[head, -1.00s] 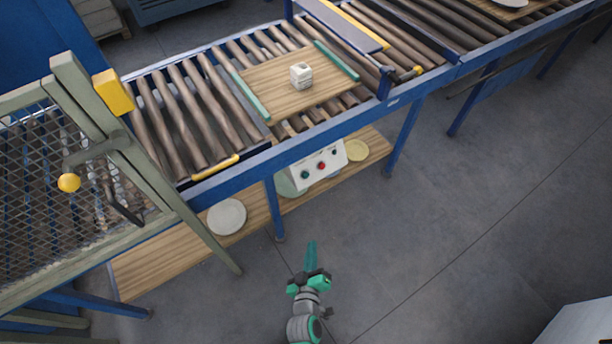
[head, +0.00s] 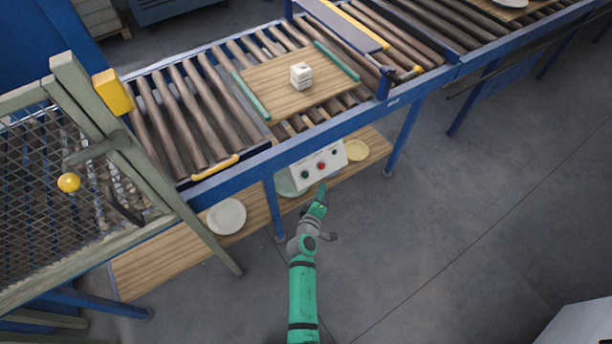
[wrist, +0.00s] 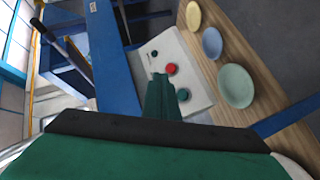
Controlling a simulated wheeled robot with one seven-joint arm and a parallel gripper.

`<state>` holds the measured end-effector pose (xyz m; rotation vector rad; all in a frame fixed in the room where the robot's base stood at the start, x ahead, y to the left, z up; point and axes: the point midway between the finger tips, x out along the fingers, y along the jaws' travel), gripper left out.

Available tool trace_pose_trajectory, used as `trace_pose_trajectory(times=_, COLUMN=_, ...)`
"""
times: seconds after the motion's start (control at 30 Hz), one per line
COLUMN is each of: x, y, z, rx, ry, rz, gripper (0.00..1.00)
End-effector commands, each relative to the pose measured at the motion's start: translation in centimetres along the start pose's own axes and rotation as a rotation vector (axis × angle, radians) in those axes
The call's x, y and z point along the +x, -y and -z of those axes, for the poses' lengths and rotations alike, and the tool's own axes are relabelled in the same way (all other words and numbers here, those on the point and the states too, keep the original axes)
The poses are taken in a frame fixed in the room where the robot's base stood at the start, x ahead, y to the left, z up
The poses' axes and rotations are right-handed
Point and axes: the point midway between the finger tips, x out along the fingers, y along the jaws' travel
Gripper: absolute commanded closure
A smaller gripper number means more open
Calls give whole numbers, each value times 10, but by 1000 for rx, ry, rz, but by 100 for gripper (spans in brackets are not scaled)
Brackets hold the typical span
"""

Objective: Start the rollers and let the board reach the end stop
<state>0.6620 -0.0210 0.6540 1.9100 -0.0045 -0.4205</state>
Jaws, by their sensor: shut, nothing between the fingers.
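The wooden board (head: 277,92) with green edge strips lies on the brown rollers, with a small white block (head: 301,79) on it. The white control box (head: 307,171) hangs under the blue conveyor frame and carries a red button (head: 320,166) between two dark green ones. My gripper (head: 322,187) is shut and empty, just in front of the box and below the red button. In the wrist view the shut fingers (wrist: 161,80) point at the panel, close to the red button (wrist: 171,68); they overlap the panel, and I cannot tell whether they touch it. Which part is the end stop is unclear.
A lower wooden shelf (head: 160,262) holds several plates, including a white one (head: 227,216) and a yellow one (head: 356,151). Floor in front is clear.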

Motion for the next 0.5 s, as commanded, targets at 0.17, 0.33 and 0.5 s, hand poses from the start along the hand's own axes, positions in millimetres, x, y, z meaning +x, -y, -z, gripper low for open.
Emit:
trace_pose_trajectory(times=0.17, x=2, y=2, z=2, rx=1, ry=0, rz=1, gripper=100)
trace_pose_trajectory(times=0.33, x=13, y=9, z=10, rx=1, ry=-1, rz=1, gripper=100)
trace_pose_trajectory(times=0.5, x=28, y=20, z=21, rx=-1, ry=-2, rz=1, gripper=100)
